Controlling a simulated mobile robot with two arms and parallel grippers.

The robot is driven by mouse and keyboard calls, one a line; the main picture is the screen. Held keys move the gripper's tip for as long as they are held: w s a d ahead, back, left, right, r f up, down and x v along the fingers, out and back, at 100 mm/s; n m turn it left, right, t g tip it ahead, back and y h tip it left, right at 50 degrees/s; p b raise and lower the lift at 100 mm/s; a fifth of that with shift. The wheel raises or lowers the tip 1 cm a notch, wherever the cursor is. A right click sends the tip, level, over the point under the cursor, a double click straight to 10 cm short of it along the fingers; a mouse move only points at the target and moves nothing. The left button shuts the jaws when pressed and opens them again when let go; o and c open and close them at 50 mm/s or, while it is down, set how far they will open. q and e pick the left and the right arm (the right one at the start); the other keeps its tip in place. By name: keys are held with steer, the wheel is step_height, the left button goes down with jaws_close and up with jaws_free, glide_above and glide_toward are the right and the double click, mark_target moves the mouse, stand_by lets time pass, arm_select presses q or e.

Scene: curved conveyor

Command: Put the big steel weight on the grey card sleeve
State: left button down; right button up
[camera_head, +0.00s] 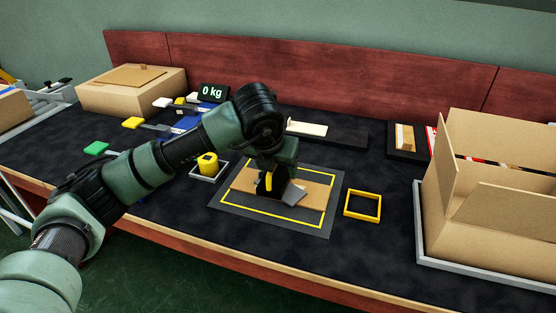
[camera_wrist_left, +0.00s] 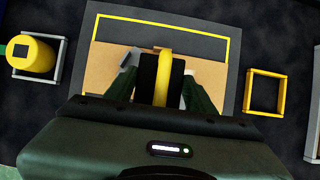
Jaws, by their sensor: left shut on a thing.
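My left gripper (camera_head: 270,168) reaches down over the dark mat (camera_head: 322,190) with a yellow border. It is shut on a black thing with a yellow band (camera_wrist_left: 165,70), which stands between the fingers over a brown cardboard piece (camera_head: 318,193). I cannot tell whether the thing touches the cardboard. A small flat grey piece (camera_head: 295,193) lies by it, partly hidden; I cannot tell whether it is the grey card sleeve. I cannot make out a plain steel weight. My right gripper is out of view.
A yellow cylinder (camera_head: 208,163) stands in a grey frame left of the mat. An empty yellow square frame (camera_head: 362,205) lies to the right. An open carton (camera_head: 460,190) stands at far right. A "0 kg" display (camera_head: 213,92) stands at the back.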

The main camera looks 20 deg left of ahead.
mark_target(277, 176)
arm_select(q)
step_height(277, 176, down, 3)
steer(key=shift+f, duration=0.15)
steer(key=shift+w+f, duration=0.1)
steer(key=shift+f, duration=0.1)
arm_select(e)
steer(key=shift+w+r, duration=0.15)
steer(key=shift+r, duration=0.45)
arm_select(q)
steer(key=c, duration=0.6)
jaws_free()
steer(key=shift+f, duration=0.1)
steer(key=shift+c, duration=0.2)
steer(key=shift+o, duration=0.6)
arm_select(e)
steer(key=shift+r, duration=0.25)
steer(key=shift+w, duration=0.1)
